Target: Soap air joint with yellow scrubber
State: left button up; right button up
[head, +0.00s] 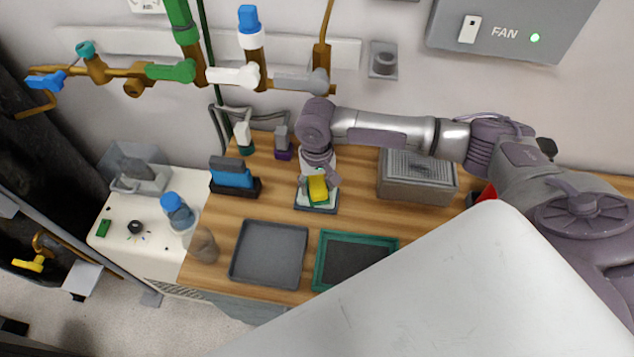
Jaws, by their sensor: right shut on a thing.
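The yellow scrubber (318,187), with a green layer under it, is in my right gripper (321,178). The gripper points down and is shut on it, over a small dark dish (302,205) on the wooden counter. I cannot tell whether the scrubber touches the dish. Brass pipework (200,72) runs along the wall above, with green, white, grey and blue fittings. The air joint is probably one of its joints, but I cannot tell which. My left gripper is not in view.
A blue-and-black block (232,178) stands left of the dish, and a grey ribbed box (417,178) stands right. A grey tray (240,260) and a green-rimmed tray (320,262) lie in front. A clear bottle (203,243) stands at the counter's left edge.

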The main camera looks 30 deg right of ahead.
aim_at(317, 181)
jog(key=shift+f, duration=0.5)
dwell(0.3)
jog(key=shift+s+f+p, duration=0.15)
jog(key=shift+p, duration=0.35)
dwell(2.2)
notch_tip(317, 181, up, 8)
jog(key=p, duration=0.9)
jog(key=shift+f, duration=0.25)
jog(key=shift+f, duration=0.1)
dwell(0.4)
